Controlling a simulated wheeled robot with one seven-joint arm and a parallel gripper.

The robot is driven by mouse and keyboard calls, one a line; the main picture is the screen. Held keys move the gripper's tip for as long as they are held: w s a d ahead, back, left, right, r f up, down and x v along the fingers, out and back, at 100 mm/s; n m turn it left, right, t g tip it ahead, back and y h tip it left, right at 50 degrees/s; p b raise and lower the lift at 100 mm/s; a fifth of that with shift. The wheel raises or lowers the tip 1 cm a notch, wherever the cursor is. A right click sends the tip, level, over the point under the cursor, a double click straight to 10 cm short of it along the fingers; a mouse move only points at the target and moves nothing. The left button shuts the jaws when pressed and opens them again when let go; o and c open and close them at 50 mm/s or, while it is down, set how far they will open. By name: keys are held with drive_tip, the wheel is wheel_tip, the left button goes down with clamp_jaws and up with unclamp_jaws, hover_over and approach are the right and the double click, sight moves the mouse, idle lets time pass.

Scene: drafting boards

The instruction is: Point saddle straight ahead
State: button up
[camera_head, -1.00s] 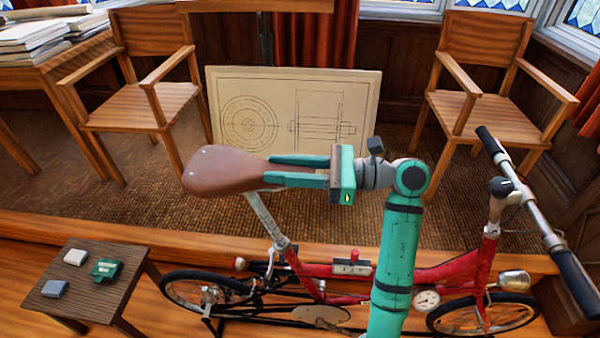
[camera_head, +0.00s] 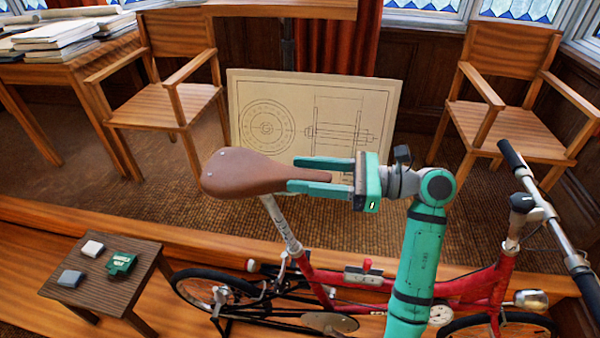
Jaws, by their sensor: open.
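A brown leather saddle (camera_head: 245,172) sits on the silver seat post of a red bicycle (camera_head: 345,279). Its broad end is at the left and its narrow nose reaches right, toward the handlebar (camera_head: 545,220). My gripper (camera_head: 305,175) comes from the right with its two teal fingers around the nose, one on the far side and one on the near side. The jaws are open. Whether either finger touches the leather I cannot tell. My teal arm hides part of the frame and some of the front wheel.
A small dark wooden stool (camera_head: 90,290) with a few small blocks stands at the lower left. A drawing board (camera_head: 375,100) leans behind the bicycle. Wooden chairs stand at the left (camera_head: 165,105) and right (camera_head: 500,120). A raised platform edge runs behind the bicycle.

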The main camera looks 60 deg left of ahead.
drive_tip(key=v, duration=0.9)
drive_tip(key=shift+w, duration=0.15)
drive_tip(key=shift+d, duration=0.15)
